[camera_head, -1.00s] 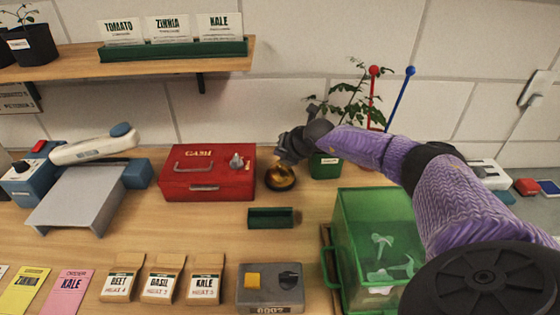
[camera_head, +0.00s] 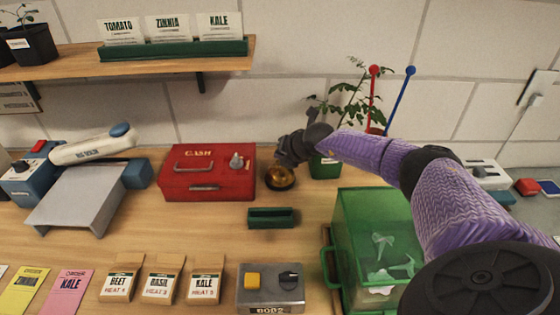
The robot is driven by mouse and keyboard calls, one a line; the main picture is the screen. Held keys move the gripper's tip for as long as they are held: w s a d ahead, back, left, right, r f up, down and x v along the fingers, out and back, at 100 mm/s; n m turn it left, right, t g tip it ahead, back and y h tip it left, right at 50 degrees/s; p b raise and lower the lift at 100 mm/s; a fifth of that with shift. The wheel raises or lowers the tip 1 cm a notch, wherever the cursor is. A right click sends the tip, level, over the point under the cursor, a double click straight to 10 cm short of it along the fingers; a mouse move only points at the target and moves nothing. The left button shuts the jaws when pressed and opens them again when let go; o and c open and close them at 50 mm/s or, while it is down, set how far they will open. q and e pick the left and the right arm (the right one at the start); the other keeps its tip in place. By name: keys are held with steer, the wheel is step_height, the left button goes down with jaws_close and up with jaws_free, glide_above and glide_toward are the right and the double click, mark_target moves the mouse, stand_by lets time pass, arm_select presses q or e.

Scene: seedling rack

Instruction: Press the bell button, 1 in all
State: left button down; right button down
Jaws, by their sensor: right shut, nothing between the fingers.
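The bell (camera_head: 280,178) is a small golden dome on a dark base. It stands on the bench just right of the red cash box. My right gripper (camera_head: 284,153) is shut and empty, at the upper right edge of the bell in the picture. The gripper hides the top of the bell, so its button does not show clearly. I cannot tell whether the fingertips touch it. My left gripper is not in view.
A red cash box (camera_head: 207,186) stands left of the bell, and a potted plant (camera_head: 325,167) close on its right. A small green tray (camera_head: 271,225) lies in front. A green clear bin (camera_head: 345,240) stands under my right arm.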

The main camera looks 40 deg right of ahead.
steer(key=shift+f, duration=0.5)
steer(key=shift+r, duration=0.1)
stand_by(0.5)
steer(key=shift+r, duration=0.15)
steer(key=shift+r+p, duration=0.7)
steer(key=shift+p, duration=0.1)
step_height(320, 180, up, 5)
steer(key=p, duration=0.5)
steer(key=shift+r, duration=0.15)
steer(key=shift+f, duration=0.2)
